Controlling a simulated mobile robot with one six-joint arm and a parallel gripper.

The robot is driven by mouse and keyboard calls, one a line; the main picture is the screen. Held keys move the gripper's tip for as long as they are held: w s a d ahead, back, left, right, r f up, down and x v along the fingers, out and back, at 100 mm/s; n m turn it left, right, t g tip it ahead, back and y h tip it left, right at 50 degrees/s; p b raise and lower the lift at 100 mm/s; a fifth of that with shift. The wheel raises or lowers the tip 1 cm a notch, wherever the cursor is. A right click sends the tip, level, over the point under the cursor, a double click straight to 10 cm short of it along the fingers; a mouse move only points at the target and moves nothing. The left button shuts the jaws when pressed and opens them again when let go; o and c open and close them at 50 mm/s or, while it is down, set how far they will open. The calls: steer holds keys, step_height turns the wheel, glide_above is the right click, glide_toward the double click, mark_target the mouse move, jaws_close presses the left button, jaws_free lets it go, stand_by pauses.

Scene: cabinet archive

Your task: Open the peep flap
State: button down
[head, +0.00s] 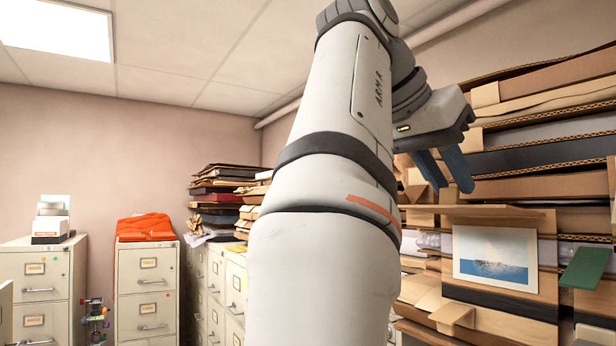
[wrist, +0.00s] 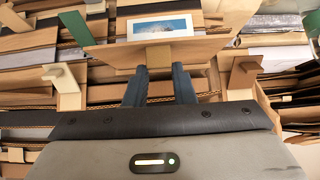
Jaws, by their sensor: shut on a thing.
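The peep flap (head: 500,211) is a brown cardboard panel that stands out from the wall, raised above a framed blue sea picture (head: 494,256). The picture shows below the flap in the head view and beyond it in the wrist view (wrist: 163,27). A small tan tab (wrist: 159,54) sits on the flap (wrist: 112,54). My gripper (head: 451,188) is at the flap's left part in the head view. In the wrist view its two blue fingers (wrist: 159,70) are on either side of the tab and shut on it. The exact contact is partly hidden.
Stacked cardboard and folders (head: 545,135) fill the wall around the flap. A green tab (head: 585,268) sticks out right of the picture, and a tan tab (head: 452,315) below left. Filing cabinets (head: 147,290) stand at the left, one topped by an orange cloth (head: 146,227).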

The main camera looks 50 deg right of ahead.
steer(key=shift+d+f, duration=0.1)
steer(key=shift+d, duration=0.05)
steer(key=c, duration=1.6)
jaws_free()
steer(key=shift+c, duration=0.2)
steer(key=shift+o, duration=1.4)
steer(key=shift+s+d, duration=0.15)
steer(key=shift+d, duration=0.25)
steer(key=shift+o, duration=0.8)
steer(key=shift+a, duration=0.35)
steer(key=shift+d, duration=0.1)
steer(key=shift+d, duration=0.1)
